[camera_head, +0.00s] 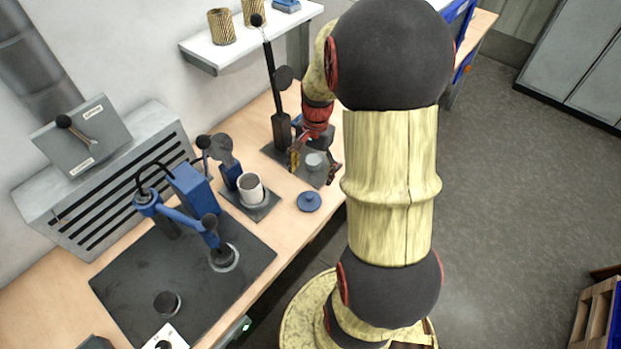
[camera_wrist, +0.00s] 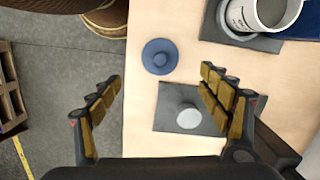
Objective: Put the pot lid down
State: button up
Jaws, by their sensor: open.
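The pot lid, a round blue disc with a knob (camera_head: 309,201), lies on the bare tabletop near the front edge. It also shows in the wrist view (camera_wrist: 155,48). A white pot (camera_head: 251,189), open at the top, stands on a dark plate to the left of the lid; the wrist view shows it at the top right (camera_wrist: 241,17). My gripper (camera_head: 315,168) is open and empty, over the dark pad behind the lid. In the wrist view the lid is beyond and between my spread fingertips (camera_wrist: 161,80), apart from them.
A pale round piece (camera_wrist: 189,119) stands on a dark pad (camera_wrist: 168,98) below my gripper. A black post (camera_head: 279,100) rises behind it. A blue lever press (camera_head: 190,195) stands on a dark mat at the left. Wood is bare around the lid.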

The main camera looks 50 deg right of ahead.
jog(key=a+r+n+t+h, duration=0.25)
jog(key=a+r+n, duration=0.45)
jog(key=a+r, duration=0.65)
jog(key=s+a+r+n+t+y, duration=0.1)
jog(key=s+a+r+n+t, duration=0.2)
jog(key=s+a+r+n, duration=0.4)
jog(key=s+a+n, duration=0.1)
jog(key=a, duration=0.2)
jog(key=shift+a+r, duration=0.25)
jog(key=shift+a, duration=0.05)
jog(key=shift+t, duration=0.25)
